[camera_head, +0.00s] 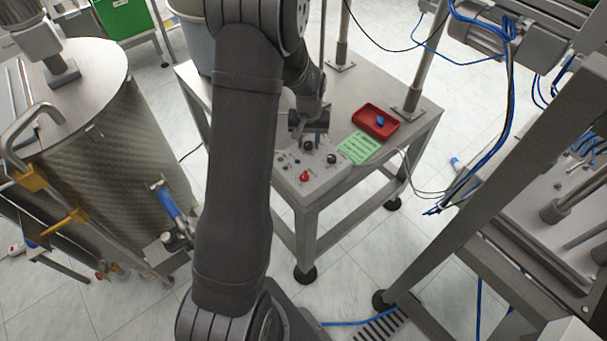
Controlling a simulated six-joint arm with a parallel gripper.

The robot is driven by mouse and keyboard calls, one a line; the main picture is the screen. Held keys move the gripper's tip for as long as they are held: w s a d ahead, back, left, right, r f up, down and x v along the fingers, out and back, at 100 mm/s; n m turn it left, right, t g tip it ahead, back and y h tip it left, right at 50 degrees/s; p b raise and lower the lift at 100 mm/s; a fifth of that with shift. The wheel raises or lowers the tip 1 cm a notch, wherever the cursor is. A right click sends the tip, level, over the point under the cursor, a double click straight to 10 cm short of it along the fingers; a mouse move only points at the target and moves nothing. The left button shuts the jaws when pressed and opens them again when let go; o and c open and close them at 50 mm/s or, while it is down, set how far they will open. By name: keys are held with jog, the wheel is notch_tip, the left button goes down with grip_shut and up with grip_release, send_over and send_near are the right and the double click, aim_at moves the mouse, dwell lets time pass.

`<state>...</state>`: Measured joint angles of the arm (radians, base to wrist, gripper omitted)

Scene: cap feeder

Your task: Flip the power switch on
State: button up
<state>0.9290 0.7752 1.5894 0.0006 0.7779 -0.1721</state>
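A grey control box (325,177) sits at the front of a metal table. Its top carries a red knob or switch (304,177) near the front edge, a black knob (331,158) at the right and several small buttons or lights at the left. Which of these is the power switch is too small to tell. My gripper (308,146) points down over the back part of the box, behind the red knob, with a dark round part showing between its fingers. The fingers look apart. Whether they touch the box cannot be seen. My arm hides the left part of the table.
A green paper sheet (358,147) lies right of the box, and a red tray (365,117) with a blue piece (380,120) stands behind it. Metal posts rise from the table. A large steel drum (115,160) stands left, a machine frame right.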

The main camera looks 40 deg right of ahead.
jog(key=shift+r, duration=0.2)
jog(key=c, duration=0.4)
jog(key=r, duration=0.1)
jog(key=a+r, duration=0.1)
jog(key=shift+w+r+y, duration=0.1)
jog(key=shift+r+y, duration=0.3)
grip_shut()
jog(key=a+r+n+g+h, duration=0.2)
jog(key=a+r+n, duration=0.4)
jog(key=a+n, duration=0.4)
jog(key=shift+w+a+r+n, duration=0.2)
jog(key=shift+a+r+n, duration=0.15)
jog(key=shift+n, duration=1.95)
